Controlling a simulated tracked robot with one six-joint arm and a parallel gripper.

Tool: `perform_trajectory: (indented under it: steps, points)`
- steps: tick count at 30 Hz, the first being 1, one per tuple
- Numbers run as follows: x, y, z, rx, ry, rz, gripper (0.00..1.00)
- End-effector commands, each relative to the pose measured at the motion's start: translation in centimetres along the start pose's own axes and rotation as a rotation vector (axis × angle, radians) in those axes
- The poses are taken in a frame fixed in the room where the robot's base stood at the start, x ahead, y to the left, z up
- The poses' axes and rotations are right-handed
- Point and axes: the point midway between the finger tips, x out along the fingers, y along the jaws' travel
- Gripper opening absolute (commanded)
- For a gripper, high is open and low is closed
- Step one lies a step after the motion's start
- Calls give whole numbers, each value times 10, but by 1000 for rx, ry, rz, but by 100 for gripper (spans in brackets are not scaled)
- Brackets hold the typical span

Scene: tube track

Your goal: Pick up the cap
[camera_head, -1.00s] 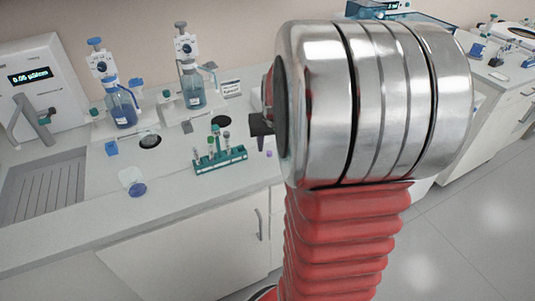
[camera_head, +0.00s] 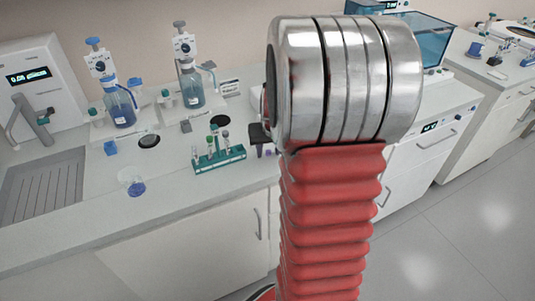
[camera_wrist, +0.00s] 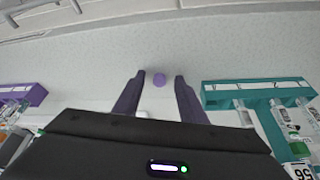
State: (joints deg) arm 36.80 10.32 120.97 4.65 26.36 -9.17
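No finger visibly touches the cap. In the head view my gripper (camera_head: 262,140) shows as a dark shape at the counter's right, partly hidden by my own arm. A small purple spot beneath it seems to be the cap.
A teal tube rack (camera_head: 220,160) with several tubes stands left of my gripper; it also shows in the wrist view (camera_wrist: 258,94). A purple rack (camera_wrist: 22,100) is on the other side. A beaker (camera_head: 132,182) stands near the counter front. Bottles with dispensers (camera_head: 120,105) stand behind.

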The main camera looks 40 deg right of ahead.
Motion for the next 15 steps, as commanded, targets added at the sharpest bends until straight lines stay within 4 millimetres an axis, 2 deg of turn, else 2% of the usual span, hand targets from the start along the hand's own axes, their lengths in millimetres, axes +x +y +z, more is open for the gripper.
perform_trajectory:
  steps: [11,15]
  points:
    - [0,0,0,0,0,0,38]
    - [0,0,0,1,0,0,30]
